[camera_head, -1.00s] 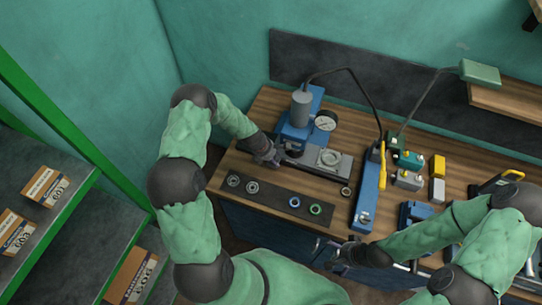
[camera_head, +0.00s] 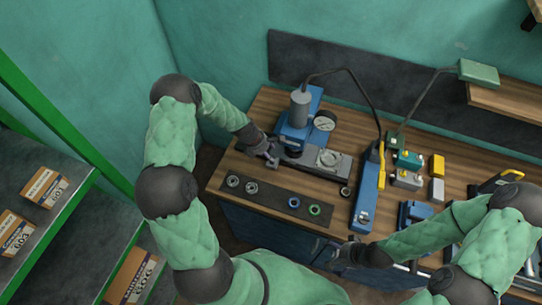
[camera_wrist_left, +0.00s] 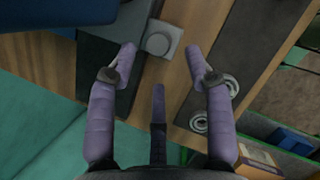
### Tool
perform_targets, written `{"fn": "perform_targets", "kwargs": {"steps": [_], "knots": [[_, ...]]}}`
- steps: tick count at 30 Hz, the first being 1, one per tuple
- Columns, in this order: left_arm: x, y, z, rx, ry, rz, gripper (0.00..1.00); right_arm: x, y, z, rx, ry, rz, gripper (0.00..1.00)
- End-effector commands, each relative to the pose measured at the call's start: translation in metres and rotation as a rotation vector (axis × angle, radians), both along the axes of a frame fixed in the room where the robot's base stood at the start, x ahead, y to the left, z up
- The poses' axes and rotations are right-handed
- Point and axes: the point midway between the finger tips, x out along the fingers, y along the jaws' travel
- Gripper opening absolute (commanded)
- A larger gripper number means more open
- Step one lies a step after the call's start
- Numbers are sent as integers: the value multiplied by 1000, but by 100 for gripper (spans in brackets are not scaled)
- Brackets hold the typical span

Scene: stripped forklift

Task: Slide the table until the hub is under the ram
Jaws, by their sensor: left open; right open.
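The blue press (camera_head: 296,135) stands at the back left of the bench, with its grey upright cylinder (camera_head: 300,107) on top. The sliding table (camera_head: 338,168) is a dark grey piece reaching right from the press, and the round metal hub (camera_head: 329,158) sits on it, right of the ram. My left gripper (camera_head: 271,157) is at the press's left side. In the left wrist view it (camera_wrist_left: 165,62) is open and empty, with a small grey block (camera_wrist_left: 160,39) with a round knob just beyond its fingers. My right gripper (camera_head: 335,256) is low by the bench front, open; its fingers show poorly.
A dark mat (camera_head: 272,203) with several rings lies along the front. A gauge (camera_head: 325,121) sits beside the press. A blue tool with a yellow handle (camera_head: 368,190) stands to the right, with small boxes beyond. Shelves with cartons (camera_head: 45,187) are at the left.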

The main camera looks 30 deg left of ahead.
Motion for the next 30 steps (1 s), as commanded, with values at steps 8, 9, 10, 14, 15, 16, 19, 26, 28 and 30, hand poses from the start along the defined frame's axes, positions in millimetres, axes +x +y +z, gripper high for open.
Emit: {"fn": "perform_targets", "kwargs": {"steps": [8, 9, 10, 14, 15, 16, 19, 26, 28, 30], "knots": [[-14, 11, 42, -1, 1, 0, 52, 0, 0, 0, 0, 0, 0, 100], [-15, 12, 45, -1, 1, 0, 52, 0, 0, 0, 0, 0, 0, 100], [-15, 12, 48, -1, 1, 0, 52, 0, 0, 0, 0, 0, 0, 100], [-18, 13, 53, -1, 2, -2, 52, 0, 0, 0, 0, 0, 0, 100], [-18, 13, 53, -1, 2, -2, 52, 0, 0, 0, 0, 0, 0, 100], [-18, 13, 54, -2, 3, -2, 52, 0, 0, 0, 0, 0, 0, 100], [-18, 13, 54, -2, 3, -2, 52, 0, 0, 0, 0, 0, 0, 100], [-18, 13, 54, -1, 2, -2, 52, 0, 0, 0, 0, 0, 0, 100], [-18, 13, 54, -1, 2, -2, 52, 0, 0, 0, 0, 0, 0, 100], [-18, 13, 54, -1, 2, -2, 52, 0, 0, 0, 0, 0, 0, 100]]}}
